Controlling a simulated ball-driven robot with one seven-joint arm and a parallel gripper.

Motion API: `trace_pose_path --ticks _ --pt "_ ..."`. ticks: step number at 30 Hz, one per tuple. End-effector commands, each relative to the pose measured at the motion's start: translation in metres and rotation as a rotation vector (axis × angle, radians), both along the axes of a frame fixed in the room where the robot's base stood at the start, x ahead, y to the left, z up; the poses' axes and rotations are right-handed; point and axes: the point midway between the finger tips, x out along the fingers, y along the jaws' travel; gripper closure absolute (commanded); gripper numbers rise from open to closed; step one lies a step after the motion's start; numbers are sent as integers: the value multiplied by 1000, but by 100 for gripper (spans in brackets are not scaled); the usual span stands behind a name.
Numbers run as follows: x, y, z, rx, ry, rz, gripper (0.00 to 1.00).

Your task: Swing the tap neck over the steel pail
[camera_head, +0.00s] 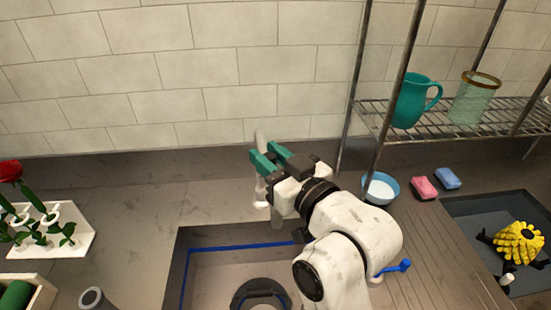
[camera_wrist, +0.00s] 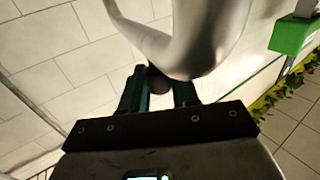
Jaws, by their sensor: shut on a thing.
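The pale tap neck (camera_head: 260,137) rises at the back of the counter, behind the sink. My gripper (camera_head: 266,158), with green fingers, is shut on it. In the wrist view the grey curved neck (camera_wrist: 200,35) runs down to a dark end between the fingers (camera_wrist: 160,90). My gripper and wrist hide part of the tap in the head view. A dark round vessel with a handle, apparently the steel pail (camera_head: 262,295), stands in the sink, cut off by the lower edge. The tap is behind it, not visibly above it.
The sink (camera_head: 215,240) has a blue line around its inside. A wire shelf (camera_head: 450,112) with a teal jug (camera_head: 411,100) stands at right; its posts are close to my arm. A blue bowl (camera_head: 381,188) and sponges lie below. A flower tray (camera_head: 75,240) is at left.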

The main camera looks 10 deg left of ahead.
Motion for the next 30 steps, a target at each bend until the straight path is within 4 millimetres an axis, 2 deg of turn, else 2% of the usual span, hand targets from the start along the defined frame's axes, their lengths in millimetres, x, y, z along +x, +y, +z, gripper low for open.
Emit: trace_pose_path --ticks 6,22,23,28,30 --pt "-4 11 -1 0 3 6 100" --pt "-5 15 -1 0 3 8 100" --pt "-5 15 -1 0 3 9 70" --pt "-4 14 -1 0 3 7 53" --pt "-4 14 -1 0 3 6 52"
